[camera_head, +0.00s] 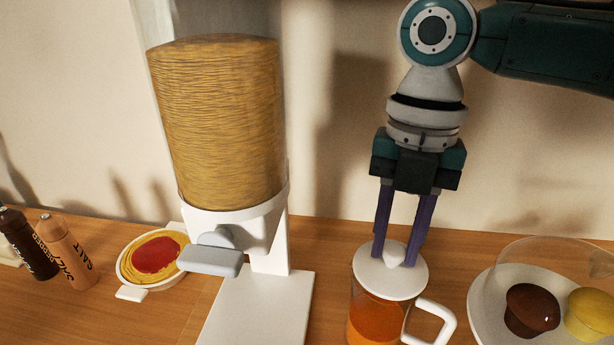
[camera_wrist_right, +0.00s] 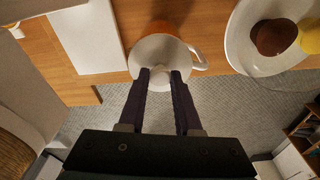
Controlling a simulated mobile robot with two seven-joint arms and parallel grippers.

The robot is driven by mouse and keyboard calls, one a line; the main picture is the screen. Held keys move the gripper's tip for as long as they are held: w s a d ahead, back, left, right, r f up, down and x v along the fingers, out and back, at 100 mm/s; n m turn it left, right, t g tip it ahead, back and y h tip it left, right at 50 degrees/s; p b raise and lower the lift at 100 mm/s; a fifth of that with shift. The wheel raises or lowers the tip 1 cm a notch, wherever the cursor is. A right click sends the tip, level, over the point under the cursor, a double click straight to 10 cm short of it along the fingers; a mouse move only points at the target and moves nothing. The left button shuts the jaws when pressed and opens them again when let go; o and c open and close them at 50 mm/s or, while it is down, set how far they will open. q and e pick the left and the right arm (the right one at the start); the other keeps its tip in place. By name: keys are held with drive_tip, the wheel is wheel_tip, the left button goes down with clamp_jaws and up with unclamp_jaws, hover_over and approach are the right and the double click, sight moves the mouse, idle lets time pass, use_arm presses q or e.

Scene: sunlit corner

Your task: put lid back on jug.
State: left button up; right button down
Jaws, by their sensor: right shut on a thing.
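The jug (camera_head: 375,322) is clear, with orange liquid inside and a white handle on its right. It stands upright near the front of the wooden counter. The round white lid (camera_head: 382,281) is over the jug's mouth and looks level. I cannot tell whether it rests on the rim or hovers just above. My right gripper (camera_head: 396,256) points down, its purple fingers shut on the lid's knob. In the right wrist view, the lid (camera_wrist_right: 158,48) covers much of the jug, and my right gripper (camera_wrist_right: 160,74) is at the lid's near side. My left gripper is not in view.
A pasta dispenser (camera_head: 225,125) on a white base stands left of the jug. A plate (camera_head: 484,300) with cupcake-like items and a clear cover is at the right. A bowl of pasta with sauce (camera_head: 132,270) and condiment bottles (camera_head: 66,250) are at the left.

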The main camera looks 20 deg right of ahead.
drive_tip(key=shift+p, duration=0.3)
idle(0.8)
drive_tip(key=shift+f, duration=0.15)
idle(0.7)
drive_tip(key=shift+p, duration=0.35)
idle(0.4)
drive_tip(key=c, duration=0.8)
unclamp_jaws()
drive_tip(key=o, duration=0.8)
drive_tip(key=shift+c, duration=0.2)
wheel_tip(320, 180, up, 7)
drive_tip(key=p, duration=0.7)
